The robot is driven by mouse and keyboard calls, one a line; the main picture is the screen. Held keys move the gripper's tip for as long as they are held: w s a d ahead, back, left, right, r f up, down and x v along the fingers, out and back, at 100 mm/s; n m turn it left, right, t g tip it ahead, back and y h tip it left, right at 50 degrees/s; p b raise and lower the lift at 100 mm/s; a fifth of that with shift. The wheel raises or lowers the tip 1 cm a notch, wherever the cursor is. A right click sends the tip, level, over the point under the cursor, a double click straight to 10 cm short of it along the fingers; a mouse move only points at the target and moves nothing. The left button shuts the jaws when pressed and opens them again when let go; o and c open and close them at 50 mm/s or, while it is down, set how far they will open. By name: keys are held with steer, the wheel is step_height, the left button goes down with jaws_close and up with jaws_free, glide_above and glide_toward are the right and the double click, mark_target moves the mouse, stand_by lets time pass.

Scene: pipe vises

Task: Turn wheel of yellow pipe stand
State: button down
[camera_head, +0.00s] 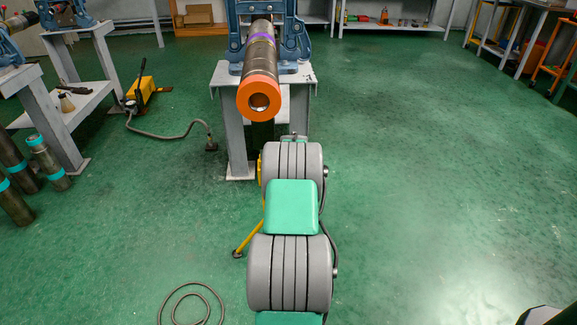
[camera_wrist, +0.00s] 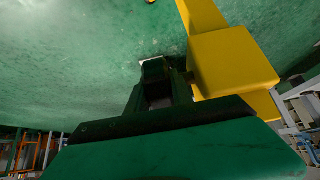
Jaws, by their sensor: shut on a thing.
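The yellow pipe stand (camera_head: 247,240) shows in the head view only as a thin leg and a small yellow edge left of my arm, which hides the rest. In the wrist view, its yellow block and bar (camera_wrist: 235,62) stand close on the right. My gripper (camera_wrist: 158,82) is beside the yellow block, its dark fingers close together and shut on a part that is hard to make out, taken as the stand's wheel. The wheel's outline is hidden by the fingers. In the head view my gripper is hidden behind my arm.
A dark pipe (camera_head: 261,60) with an orange end is held in a blue vise (camera_head: 296,35) on a grey table (camera_head: 240,135), straight ahead. A yellow pump (camera_head: 148,92) with a hose lies at left. Pipes stand far left. The green floor at right is clear.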

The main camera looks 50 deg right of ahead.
steer(key=shift+g+y+p, duration=0.35)
steer(key=shift+g+y, duration=0.05)
steer(key=shift+s+f, duration=0.1)
steer(key=shift+f, duration=0.05)
steer(key=c, duration=1.4)
jaws_free()
steer(key=shift+r, duration=0.2)
steer(key=p+v, duration=0.2)
steer(key=v, duration=0.5)
steer(key=shift+r, duration=0.2)
steer(key=shift+s+a, duration=0.1)
steer(key=shift+s, duration=0.05)
